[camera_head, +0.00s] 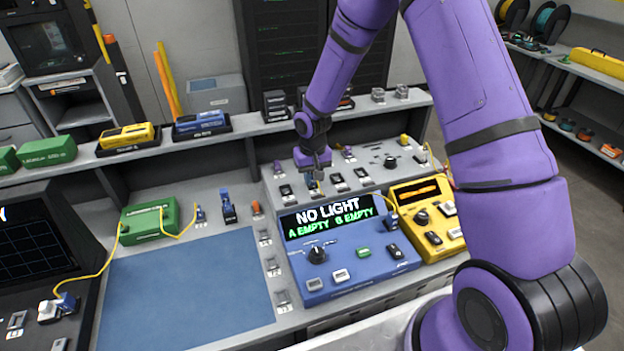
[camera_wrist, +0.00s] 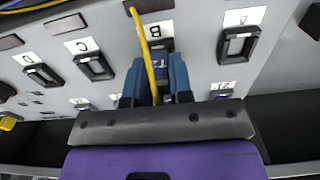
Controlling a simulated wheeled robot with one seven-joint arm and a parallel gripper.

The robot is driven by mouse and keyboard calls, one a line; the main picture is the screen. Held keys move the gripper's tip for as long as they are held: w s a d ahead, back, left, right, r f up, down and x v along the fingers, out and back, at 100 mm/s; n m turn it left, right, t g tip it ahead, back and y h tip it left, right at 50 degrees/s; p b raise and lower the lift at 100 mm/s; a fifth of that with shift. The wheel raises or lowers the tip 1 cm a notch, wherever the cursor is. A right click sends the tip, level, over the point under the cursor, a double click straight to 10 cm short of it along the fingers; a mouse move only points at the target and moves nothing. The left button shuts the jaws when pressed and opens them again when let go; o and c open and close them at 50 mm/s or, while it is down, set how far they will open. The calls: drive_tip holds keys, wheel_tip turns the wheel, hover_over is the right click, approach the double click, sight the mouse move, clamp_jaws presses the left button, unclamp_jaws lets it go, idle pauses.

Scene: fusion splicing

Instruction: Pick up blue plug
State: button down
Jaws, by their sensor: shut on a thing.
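My gripper (camera_head: 315,180) is low over the sloped grey port panel behind the blue tester. In the wrist view its two blue fingers (camera_wrist: 155,84) are shut on a blue plug (camera_wrist: 160,68) with a yellow cable. The plug is at the port labelled B, and I cannot tell whether it is seated in it. The fingers hide part of the plug. In the head view the gripper mostly hides it.
The blue tester (camera_head: 350,270) reads "NO LIGHT, A EMPTY, B EMPTY". A yellow device (camera_head: 430,240) stands at its right. Port A (camera_wrist: 237,45) and port C (camera_wrist: 95,66) flank B in the wrist view. A blue mat (camera_head: 185,290) lies clear at left.

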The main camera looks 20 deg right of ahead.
drive_tip(key=shift+r, duration=0.45)
wheel_tip(320, 180, up, 3)
drive_tip(key=shift+s+f, duration=0.1)
drive_tip(key=s+r, duration=0.1)
drive_tip(key=s, duration=1.4)
drive_tip(key=shift+s+d+r, duration=0.15)
drive_tip(key=shift+s+d, duration=0.2)
drive_tip(key=shift+s, duration=0.05)
drive_tip(key=c, duration=1.8)
unclamp_jaws()
clamp_jaws()
